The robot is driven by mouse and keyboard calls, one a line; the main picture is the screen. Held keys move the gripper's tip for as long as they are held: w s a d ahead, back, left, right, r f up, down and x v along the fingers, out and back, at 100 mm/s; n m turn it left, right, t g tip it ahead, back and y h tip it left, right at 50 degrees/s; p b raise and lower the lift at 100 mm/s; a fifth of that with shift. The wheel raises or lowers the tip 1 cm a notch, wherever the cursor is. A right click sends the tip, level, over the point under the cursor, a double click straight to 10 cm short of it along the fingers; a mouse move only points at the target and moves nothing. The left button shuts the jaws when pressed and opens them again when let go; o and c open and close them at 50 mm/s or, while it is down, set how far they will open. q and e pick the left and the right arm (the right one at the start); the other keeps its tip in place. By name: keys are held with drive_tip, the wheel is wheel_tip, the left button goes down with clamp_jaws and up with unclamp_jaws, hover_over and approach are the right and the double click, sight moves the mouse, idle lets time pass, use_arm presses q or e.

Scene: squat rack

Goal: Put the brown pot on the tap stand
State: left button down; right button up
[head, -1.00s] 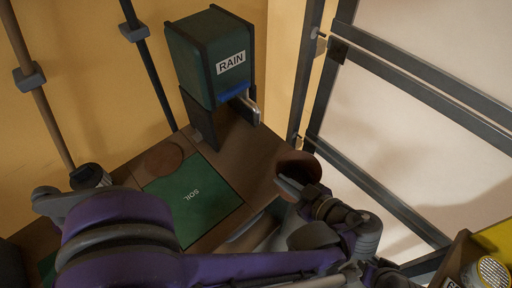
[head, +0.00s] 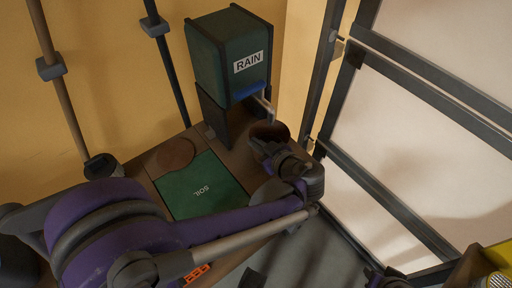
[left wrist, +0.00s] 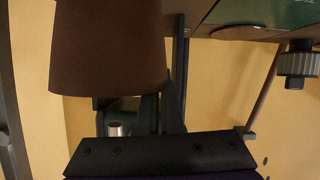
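The brown pot (head: 272,130) is in my left gripper (head: 265,148), off the bench and just below the metal tap (head: 264,105). In the left wrist view the pot (left wrist: 108,50) fills the upper left, and the tap (left wrist: 117,129) shows below it. The gripper looks shut on the pot's side; the fingertips are partly hidden. The green RAIN tank (head: 222,62) rests on a dark stand (head: 212,115) at the back of the bench. The pot hides part of the bench under the tap.
A green SOIL panel (head: 200,187) and a round brown disc (head: 172,154) lie on the brown bench left of the pot. Dark upright rods (head: 165,65) stand at the back left. A framed pale panel (head: 430,130) closes the right side.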

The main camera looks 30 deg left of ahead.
use_arm(q)
drive_tip(key=shift+f, duration=0.95)
drive_tip(key=shift+f, duration=0.1)
drive_tip(key=shift+f+b, duration=0.15)
drive_tip(key=shift+b, duration=0.15)
drive_tip(key=c, duration=1.1)
unclamp_jaws()
